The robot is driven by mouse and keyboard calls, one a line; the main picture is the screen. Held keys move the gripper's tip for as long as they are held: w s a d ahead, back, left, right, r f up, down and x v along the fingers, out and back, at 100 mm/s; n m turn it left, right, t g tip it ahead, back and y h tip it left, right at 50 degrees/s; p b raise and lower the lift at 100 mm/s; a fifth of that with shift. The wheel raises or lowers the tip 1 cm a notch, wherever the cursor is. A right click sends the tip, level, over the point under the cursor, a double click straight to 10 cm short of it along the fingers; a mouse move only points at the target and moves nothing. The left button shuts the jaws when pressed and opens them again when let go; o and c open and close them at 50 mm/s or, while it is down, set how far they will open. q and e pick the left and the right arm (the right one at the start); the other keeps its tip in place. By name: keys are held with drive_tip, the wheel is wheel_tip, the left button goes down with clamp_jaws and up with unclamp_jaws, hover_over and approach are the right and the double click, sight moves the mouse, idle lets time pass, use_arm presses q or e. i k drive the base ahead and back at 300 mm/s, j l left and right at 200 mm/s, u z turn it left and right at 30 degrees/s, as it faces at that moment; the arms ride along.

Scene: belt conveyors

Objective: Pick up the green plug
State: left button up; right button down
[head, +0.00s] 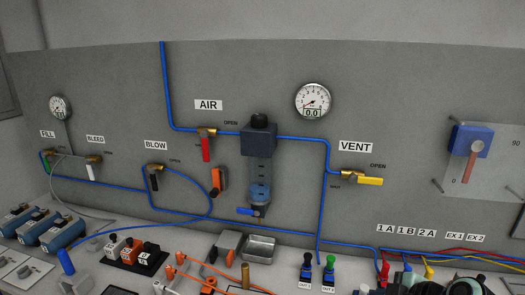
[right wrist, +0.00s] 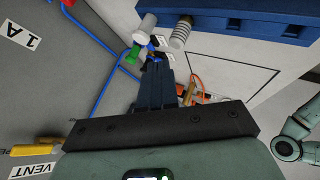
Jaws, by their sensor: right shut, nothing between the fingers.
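The green plug (head: 330,262) stands upright on a dark fitting with a white label, at the lower middle right of the head view. In the right wrist view a small green piece (right wrist: 134,54), which looks like the green plug, shows just beyond the fingertips, among blue, white and black parts. My right gripper (right wrist: 156,66) is shut and empty, its dark fingers together. Whether the fingertips touch anything there I cannot tell. My left gripper is in neither view.
A grey panel carries blue tubing, a yellow vent valve (head: 362,179) and a gauge (head: 313,100). A metal tray (head: 260,248) and orange cables lie left of the plug. Red, blue and yellow tube fittings crowd the right. A blue block (right wrist: 245,18) is near my right gripper.

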sight(330, 259)
drive_tip(key=k+l, duration=0.7)
drive_tip(key=k, duration=0.2)
drive_tip(key=i+l, duration=0.15)
drive_tip(key=l, duration=0.25)
drive_tip(key=u, duration=0.05)
